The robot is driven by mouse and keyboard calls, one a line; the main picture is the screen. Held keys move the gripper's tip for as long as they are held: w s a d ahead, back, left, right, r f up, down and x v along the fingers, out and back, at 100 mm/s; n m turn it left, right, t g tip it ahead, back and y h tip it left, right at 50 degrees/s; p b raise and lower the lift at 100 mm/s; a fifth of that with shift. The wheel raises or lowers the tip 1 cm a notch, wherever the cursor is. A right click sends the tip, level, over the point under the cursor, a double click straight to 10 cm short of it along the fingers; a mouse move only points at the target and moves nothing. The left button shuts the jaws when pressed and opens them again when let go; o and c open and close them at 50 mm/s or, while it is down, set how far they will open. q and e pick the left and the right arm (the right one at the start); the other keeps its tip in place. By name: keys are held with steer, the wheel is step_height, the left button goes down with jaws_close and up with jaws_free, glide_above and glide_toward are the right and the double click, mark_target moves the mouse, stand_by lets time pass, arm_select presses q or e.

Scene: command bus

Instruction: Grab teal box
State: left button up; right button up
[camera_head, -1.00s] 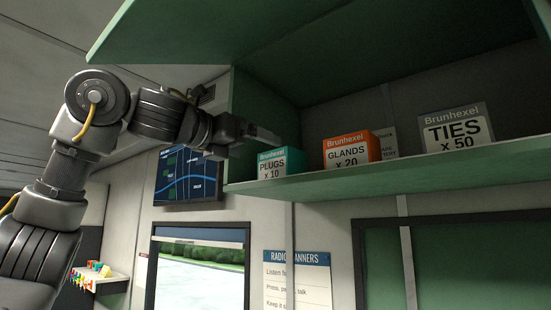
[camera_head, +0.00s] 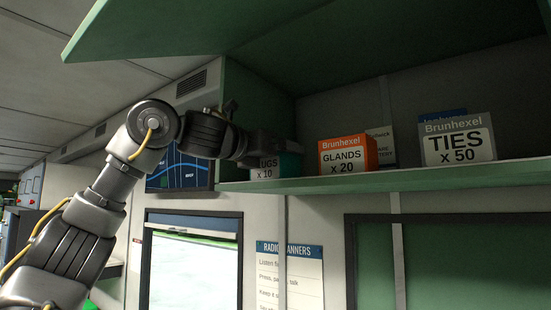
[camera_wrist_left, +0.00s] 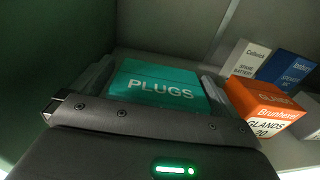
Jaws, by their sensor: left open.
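The teal box labelled PLUGS (camera_head: 290,167) stands at the left end of the green shelf. My left gripper (camera_head: 268,147) is in front of it and hides part of its top and label. In the left wrist view the teal box (camera_wrist_left: 160,84) lies between the two fingers of the open left gripper (camera_wrist_left: 158,80), one finger on each side. I cannot tell whether either finger touches it. My right gripper is not in view.
The orange GLANDS box (camera_head: 347,155) stands right of the teal box, close to the right finger in the wrist view. The grey TIES box (camera_head: 457,139) is farther right. The green shelf (camera_head: 400,181) has a cabinet side wall at left and a raised flap (camera_head: 150,35) above.

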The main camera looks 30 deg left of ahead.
arm_select(q)
steer(key=shift+w+d, duration=0.15)
steer(key=shift+w, duration=0.2)
steer(key=shift+s, duration=0.25)
steer(key=shift+c, duration=1.8)
steer(key=c, duration=0.5)
step_height(320, 180, up, 10)
steer(key=shift+f+p, duration=0.15)
steer(key=shift+p, duration=0.75)
steer(key=shift+w+r, duration=0.1)
steer(key=shift+r, duration=0.1)
